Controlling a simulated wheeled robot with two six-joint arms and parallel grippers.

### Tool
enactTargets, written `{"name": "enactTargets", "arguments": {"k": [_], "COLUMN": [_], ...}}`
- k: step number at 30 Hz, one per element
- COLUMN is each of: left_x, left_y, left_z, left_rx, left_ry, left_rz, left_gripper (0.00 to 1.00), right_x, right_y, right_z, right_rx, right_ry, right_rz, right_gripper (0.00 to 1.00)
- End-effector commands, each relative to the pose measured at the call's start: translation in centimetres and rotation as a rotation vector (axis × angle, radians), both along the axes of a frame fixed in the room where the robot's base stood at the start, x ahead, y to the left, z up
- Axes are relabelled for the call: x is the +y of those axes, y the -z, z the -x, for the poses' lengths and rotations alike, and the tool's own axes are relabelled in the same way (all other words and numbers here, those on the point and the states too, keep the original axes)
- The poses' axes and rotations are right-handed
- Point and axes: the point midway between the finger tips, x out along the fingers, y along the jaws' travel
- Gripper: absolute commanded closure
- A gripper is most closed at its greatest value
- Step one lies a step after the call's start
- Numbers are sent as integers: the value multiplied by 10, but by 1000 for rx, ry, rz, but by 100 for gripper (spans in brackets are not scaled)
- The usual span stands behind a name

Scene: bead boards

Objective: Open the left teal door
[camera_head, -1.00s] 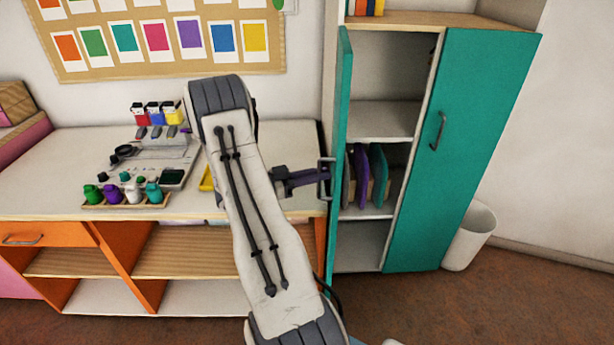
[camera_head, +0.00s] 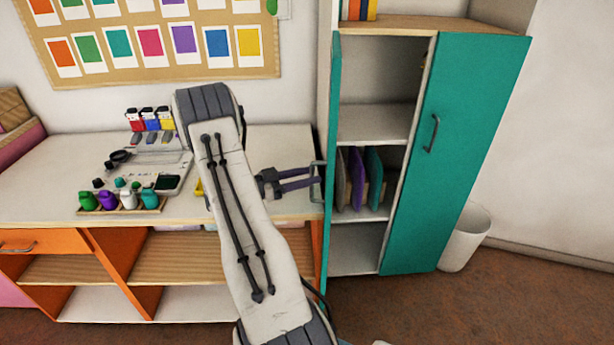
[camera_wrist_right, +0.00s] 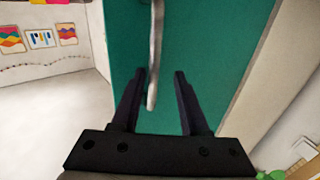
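The left teal door (camera_head: 333,120) of the cabinet stands swung out, seen nearly edge-on in the head view. Its face fills the middle of the right wrist view (camera_wrist_right: 215,55). Its grey handle (camera_head: 316,183) is on the side facing my right gripper (camera_head: 305,180). My right gripper is open, with its fingers at the handle. In the right wrist view the handle (camera_wrist_right: 156,50) runs between the spread fingers (camera_wrist_right: 160,74), closer to the left one, with a clear gap to the right one. My left gripper is not in view.
The right teal door (camera_head: 455,150) is shut. Behind the open door, shelves (camera_head: 372,122) show, with several coloured boards (camera_head: 357,180) on one. A worktable (camera_head: 60,180) with paint bottles stands left of the door. A white bin (camera_head: 464,240) stands at right.

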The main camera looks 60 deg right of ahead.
Motion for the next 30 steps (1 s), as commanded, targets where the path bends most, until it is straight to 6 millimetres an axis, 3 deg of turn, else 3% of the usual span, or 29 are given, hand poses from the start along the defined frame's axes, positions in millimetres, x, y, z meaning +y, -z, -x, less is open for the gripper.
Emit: {"name": "enactTargets", "arguments": {"k": [5, 19, 30], "left_x": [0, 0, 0], "left_y": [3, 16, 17], "left_z": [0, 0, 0], "left_rx": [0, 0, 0], "left_ry": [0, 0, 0], "left_rz": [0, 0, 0], "left_gripper": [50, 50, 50], "right_x": [7, 68, 77], "right_y": [1, 1, 0], "right_z": [-6, -64, -72], "right_rx": [1, -1, -1], "right_ry": [1, -3, -1], "right_rz": [-1, 1, 0], "right_gripper": [56, 56, 56]}}
